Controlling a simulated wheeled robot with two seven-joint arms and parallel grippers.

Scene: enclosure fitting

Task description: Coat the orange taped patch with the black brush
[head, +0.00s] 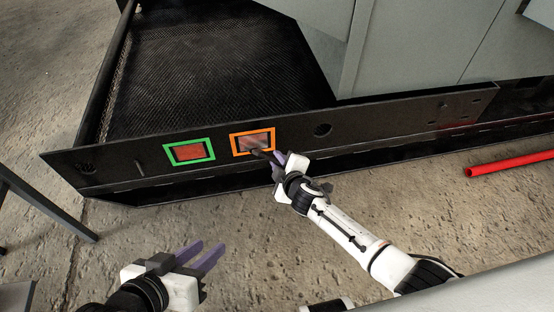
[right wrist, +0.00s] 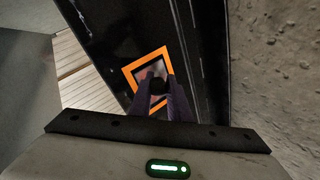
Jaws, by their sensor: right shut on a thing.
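The orange taped patch (head: 252,142) is a square frame on the black side beam, with a greyish and reddish surface inside it. In the right wrist view the orange frame (right wrist: 150,58) shows just beyond the fingertips. My right gripper (head: 279,158) is shut on the black brush (head: 261,153), whose tip is at the lower part of the patch; I cannot tell whether it touches. The brush (right wrist: 159,87) is a dark end between the purple fingers in the right wrist view, mostly hidden. My left gripper (head: 205,255) is open and empty, low in front of the beam.
A green taped patch (head: 190,152) with a reddish inside is left of the orange one. The black beam (head: 400,139) runs along the enclosure's base, below grey cabinets (head: 420,45). A red bar (head: 508,163) lies at the right. Bare concrete floor (head: 130,240) is in front.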

